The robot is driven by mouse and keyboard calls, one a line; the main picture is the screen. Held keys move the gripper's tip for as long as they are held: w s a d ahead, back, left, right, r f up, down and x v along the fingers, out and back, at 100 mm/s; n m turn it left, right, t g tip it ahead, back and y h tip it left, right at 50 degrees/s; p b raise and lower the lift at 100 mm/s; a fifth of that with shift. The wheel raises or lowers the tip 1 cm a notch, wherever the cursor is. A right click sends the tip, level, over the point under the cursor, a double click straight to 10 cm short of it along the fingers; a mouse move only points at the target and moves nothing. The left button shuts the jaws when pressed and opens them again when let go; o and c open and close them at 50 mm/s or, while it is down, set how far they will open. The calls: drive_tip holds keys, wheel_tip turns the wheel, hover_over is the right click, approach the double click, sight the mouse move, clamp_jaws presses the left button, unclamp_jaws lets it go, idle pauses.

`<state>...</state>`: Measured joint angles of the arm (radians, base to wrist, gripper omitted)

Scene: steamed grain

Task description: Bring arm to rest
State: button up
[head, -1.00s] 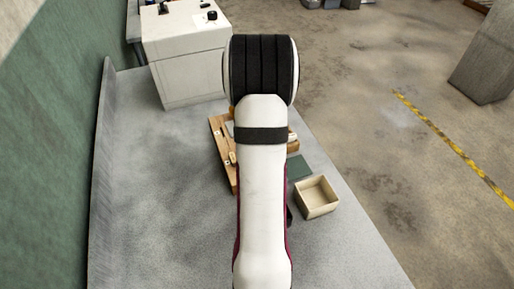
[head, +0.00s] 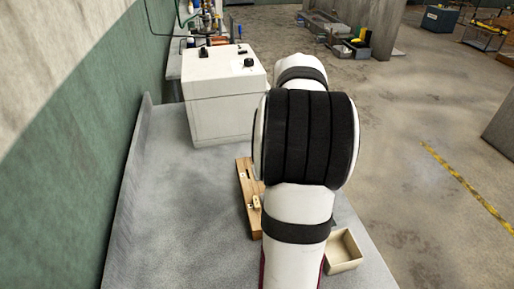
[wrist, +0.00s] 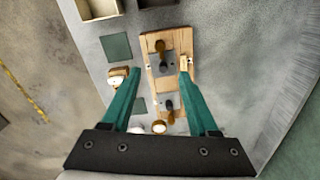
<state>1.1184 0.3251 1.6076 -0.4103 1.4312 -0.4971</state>
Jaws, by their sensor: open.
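My gripper (wrist: 158,75) shows in the wrist view as two teal fingers spread wide apart, with nothing held between them. It hangs above the table, pointing down over a wooden board (wrist: 185,40). In the head view my white arm with black bands rises in front of the table, and the gripper itself is hidden there. The board carries grey metal plates and dark, knob-like parts. It shows partly in the head view (head: 246,190), mostly covered by my arm.
A light open box (head: 344,252) sits right of my arm near the table edge. A white machine box (head: 222,110) stands at the back. Green squares (wrist: 116,46) lie beside the board. The table's left side is clear, next to a green wall (head: 60,190).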

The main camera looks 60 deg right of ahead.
drive_tip(key=w+a+r+n, duration=0.1)
drive_tip(key=w+a+n, duration=0.15)
drive_tip(key=a, duration=0.95)
drive_tip(key=w+a+r+n, duration=0.1)
drive_tip(key=w+a, duration=0.2)
drive_tip(key=a, duration=0.9)
drive_tip(key=s+a+f+n+y, duration=0.1)
drive_tip(key=s+a+f, duration=0.1)
drive_tip(key=s+a, duration=0.3)
drive_tip(key=s+a+f+n, duration=0.1)
drive_tip(key=s+a, duration=0.4)
drive_tip(key=a, duration=0.5)
drive_tip(key=shift+f+n+y, duration=0.35)
drive_tip(key=shift+f+y, duration=0.05)
drive_tip(key=shift+f, duration=0.15)
drive_tip(key=shift+a, duration=0.1)
